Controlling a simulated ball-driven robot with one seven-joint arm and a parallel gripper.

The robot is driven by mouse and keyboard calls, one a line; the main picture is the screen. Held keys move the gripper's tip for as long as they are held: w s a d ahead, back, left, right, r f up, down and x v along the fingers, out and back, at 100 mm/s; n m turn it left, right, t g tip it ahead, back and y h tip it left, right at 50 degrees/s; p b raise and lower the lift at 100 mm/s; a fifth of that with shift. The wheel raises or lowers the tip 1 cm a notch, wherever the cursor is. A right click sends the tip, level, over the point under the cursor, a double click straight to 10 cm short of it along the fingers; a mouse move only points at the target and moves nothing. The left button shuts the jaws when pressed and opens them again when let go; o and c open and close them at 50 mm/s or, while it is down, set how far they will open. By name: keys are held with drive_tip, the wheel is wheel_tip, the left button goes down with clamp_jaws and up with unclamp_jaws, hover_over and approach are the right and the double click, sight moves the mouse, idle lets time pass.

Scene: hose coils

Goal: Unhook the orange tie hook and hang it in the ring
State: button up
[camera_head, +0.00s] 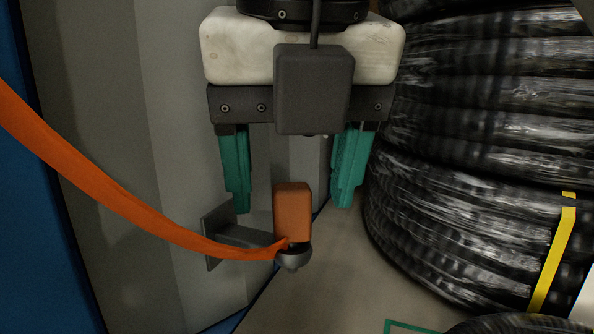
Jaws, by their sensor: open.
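The orange tie hook (292,208) is an upright orange block low in the middle of the head view. Its lower end meets a dark grey rounded cup or ring (293,259) at the end of a short bracket (240,235) on the grey wall. An orange strap (130,203) runs from the left edge down to this point. My gripper (292,208) points down with its two teal fingers open, one on each side of the block's upper part, with visible gaps in the picture. It holds nothing. Whether the fingers are level with the block in depth, I cannot tell.
Large black hose coils (455,215) wrapped in shiny film stand close on the right, with a yellow strip (555,255) on them. A grey corrugated wall (165,130) and a blue panel (30,230) are on the left. Bare floor (325,290) shows below.

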drive_tip(key=shift+p+v, duration=0.45)
drive_tip(key=shift+v, duration=0.45)
drive_tip(key=v, duration=1)
drive_tip(key=shift+r, duration=0.35)
drive_tip(key=shift+s, duration=0.2)
